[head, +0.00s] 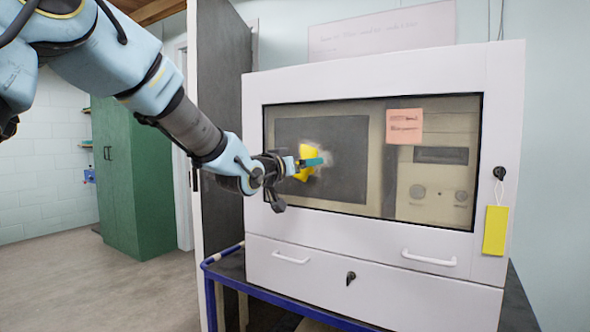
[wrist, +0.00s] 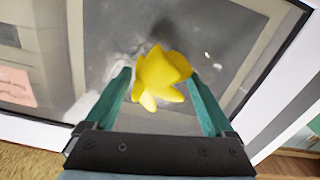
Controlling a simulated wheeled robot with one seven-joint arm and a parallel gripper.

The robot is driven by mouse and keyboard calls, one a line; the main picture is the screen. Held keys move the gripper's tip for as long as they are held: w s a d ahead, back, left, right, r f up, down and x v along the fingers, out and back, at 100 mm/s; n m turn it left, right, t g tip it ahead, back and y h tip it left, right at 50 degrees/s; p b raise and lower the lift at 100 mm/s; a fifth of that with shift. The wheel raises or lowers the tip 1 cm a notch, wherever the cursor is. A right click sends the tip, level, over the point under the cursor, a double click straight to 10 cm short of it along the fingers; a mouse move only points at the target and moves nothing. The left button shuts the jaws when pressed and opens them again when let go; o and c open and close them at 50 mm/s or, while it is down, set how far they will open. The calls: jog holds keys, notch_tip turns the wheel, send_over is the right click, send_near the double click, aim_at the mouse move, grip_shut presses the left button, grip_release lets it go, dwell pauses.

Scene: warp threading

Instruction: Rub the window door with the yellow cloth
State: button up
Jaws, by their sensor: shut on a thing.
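The yellow cloth (head: 307,162) is bunched between the teal fingers of my gripper (head: 308,164), in front of the window door (head: 345,205). In the wrist view, my gripper (wrist: 160,95) is shut on the yellow cloth (wrist: 162,75), with a finger on each side. The window door (wrist: 100,60) fills most of the area behind it, and pale smudges show on the glass around the cloth. The cloth is at the glass or very close to it; I cannot tell whether it touches.
A pink note (head: 404,126) is on the glass. A yellow tag (head: 495,230) hangs from a key at the right. A green cabinet (head: 140,180) stands at the left.

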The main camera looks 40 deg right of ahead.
aim_at(334, 163)
jog(key=shift+s+d+b, duration=0.35)
jog(key=shift+s+b, duration=0.5)
jog(key=shift+s, duration=0.35)
jog(key=shift+s+d+b, duration=0.35)
jog(key=shift+s+b, duration=0.5)
jog(key=shift+s, duration=0.3)
jog(key=shift+s+d+b, duration=0.35)
jog(key=shift+s+b, duration=0.5)
jog(key=shift+s, duration=0.35)
jog(key=shift+w+r, duration=0.1)
